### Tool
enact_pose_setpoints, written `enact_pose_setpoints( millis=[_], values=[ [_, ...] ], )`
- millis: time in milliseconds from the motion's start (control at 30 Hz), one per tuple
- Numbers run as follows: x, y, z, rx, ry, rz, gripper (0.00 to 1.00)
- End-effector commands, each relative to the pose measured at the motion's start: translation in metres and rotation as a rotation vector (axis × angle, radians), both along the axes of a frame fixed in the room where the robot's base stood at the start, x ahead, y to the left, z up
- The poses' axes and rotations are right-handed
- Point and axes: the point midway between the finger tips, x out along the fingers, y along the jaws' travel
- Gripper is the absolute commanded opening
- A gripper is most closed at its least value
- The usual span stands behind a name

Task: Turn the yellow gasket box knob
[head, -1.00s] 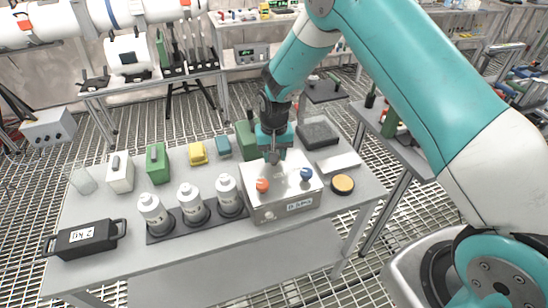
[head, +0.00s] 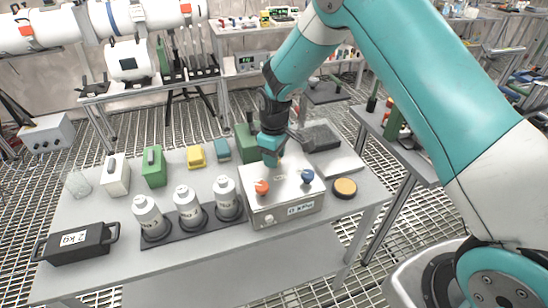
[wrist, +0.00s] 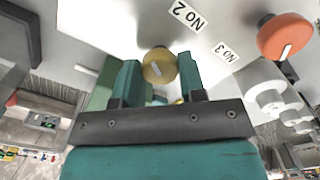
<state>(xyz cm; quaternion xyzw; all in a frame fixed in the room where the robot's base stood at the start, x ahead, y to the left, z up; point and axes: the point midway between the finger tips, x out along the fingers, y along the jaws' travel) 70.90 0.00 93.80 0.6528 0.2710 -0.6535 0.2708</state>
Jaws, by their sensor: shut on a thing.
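The yellow knob (wrist: 159,66) shows in the wrist view between the two teal fingers of my gripper (wrist: 158,75). In the head view my gripper (head: 270,158) is at the back edge of the grey metal box (head: 290,212), and the yellow knob is hidden there. The box also carries an orange knob (head: 262,187) and a blue knob (head: 308,176). The orange knob (wrist: 285,37) is at the upper right in the wrist view, near the "No 2" and "No 3" labels.
White bottles (head: 187,205) stand left of the box on a dark mat. A black case (head: 75,243) lies at the table's left. A green block (head: 246,143) is close to my gripper's left. A round orange-topped disc (head: 345,187) sits right of the box.

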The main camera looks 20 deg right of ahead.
Motion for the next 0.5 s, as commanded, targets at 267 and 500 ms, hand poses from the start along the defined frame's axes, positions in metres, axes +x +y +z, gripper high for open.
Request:
enact_pose_setpoints(
  millis=[267,500],
  values=[
    [0.0012,0.0002,0.0005,0.0,-0.004,0.253,0.14],
    [0.0011,0.0002,0.0009,0.0,-0.004,0.429,0.14]
  ],
)
